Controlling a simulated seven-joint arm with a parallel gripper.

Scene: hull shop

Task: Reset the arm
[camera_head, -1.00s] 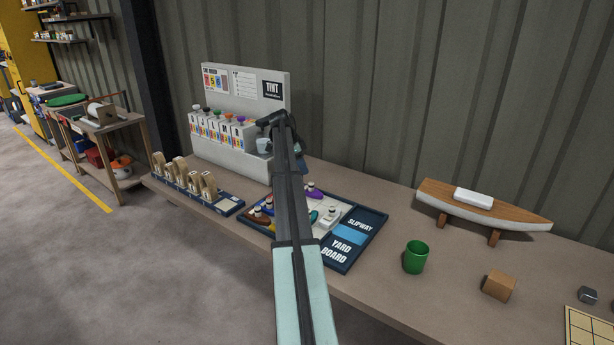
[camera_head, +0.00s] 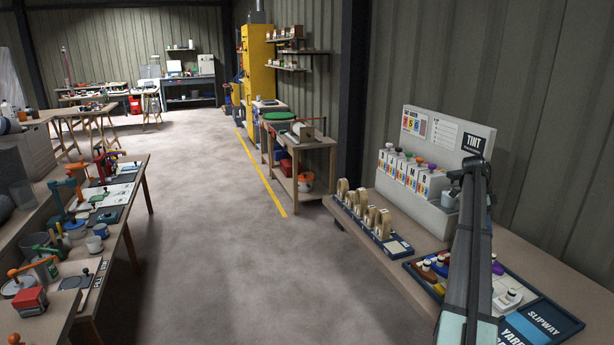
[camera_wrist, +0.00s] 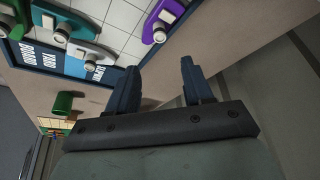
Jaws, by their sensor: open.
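My gripper (camera_wrist: 158,88) shows in the wrist view with its two dark fingers apart and nothing between them. In the head view my arm reaches up from the lower right, and its end (camera_head: 468,172) is in front of the tint stand (camera_head: 447,137). The fingertips cannot be made out in the head view. In the wrist view the slipway yard board (camera_wrist: 75,66) lies beyond the fingers to the upper left, with small boat pieces on it, one of them purple (camera_wrist: 163,20).
A green cup (camera_wrist: 65,102) stands past the board in the wrist view. Another bench with tools (camera_head: 128,200) is at the left. Open floor (camera_head: 215,240) lies between.

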